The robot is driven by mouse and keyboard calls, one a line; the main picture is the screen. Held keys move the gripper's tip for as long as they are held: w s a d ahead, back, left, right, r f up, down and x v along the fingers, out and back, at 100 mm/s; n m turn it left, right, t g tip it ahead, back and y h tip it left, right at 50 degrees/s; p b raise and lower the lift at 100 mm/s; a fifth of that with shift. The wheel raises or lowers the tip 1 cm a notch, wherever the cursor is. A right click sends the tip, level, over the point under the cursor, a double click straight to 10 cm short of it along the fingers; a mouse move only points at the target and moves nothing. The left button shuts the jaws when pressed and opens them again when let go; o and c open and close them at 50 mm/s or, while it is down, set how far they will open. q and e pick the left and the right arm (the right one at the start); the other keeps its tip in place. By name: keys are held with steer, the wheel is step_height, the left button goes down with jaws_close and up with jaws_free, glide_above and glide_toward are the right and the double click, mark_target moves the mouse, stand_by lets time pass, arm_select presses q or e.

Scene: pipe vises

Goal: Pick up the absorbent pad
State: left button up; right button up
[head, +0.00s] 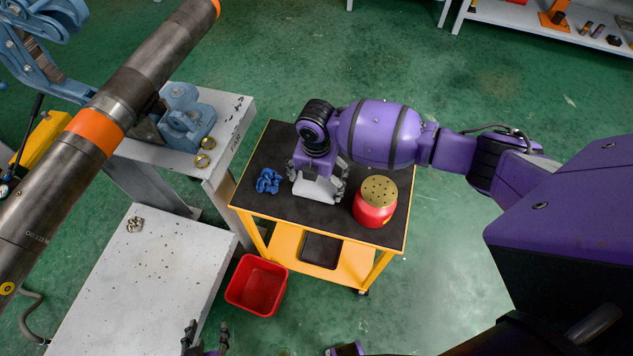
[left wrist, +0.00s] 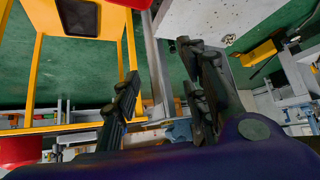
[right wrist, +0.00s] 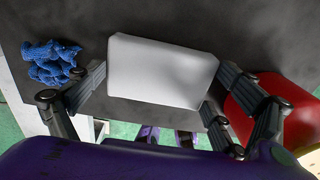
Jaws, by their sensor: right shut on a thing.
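The absorbent pad, a white rectangular block (head: 316,190), is over the black top of the yellow cart (head: 255,205). My right gripper (head: 318,181) points down at it from above. In the right wrist view the white pad (right wrist: 162,72) spans the space between the two fingers, which press on its left and right ends. I cannot tell whether the pad touches the cart top. My left gripper (head: 207,332) is at the bottom edge of the head view, away from the cart. In the left wrist view its fingers (left wrist: 158,78) are apart with nothing between them.
A blue cloth or glove bundle (head: 269,181) lies left of the pad, and a red can with a perforated lid (head: 375,203) stands close on the right. A red bin (head: 256,285) is on the floor. A vise bench (head: 225,130) and long pipe (head: 60,185) are left.

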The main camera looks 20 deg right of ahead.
step_height(320, 180, up, 2)
steer(key=shift+w+r, duration=0.1)
steer(key=shift+r, duration=0.15)
steer(key=s+a+r, duration=1)
steer(key=shift+p, duration=0.45)
steer(key=shift+r, duration=0.1)
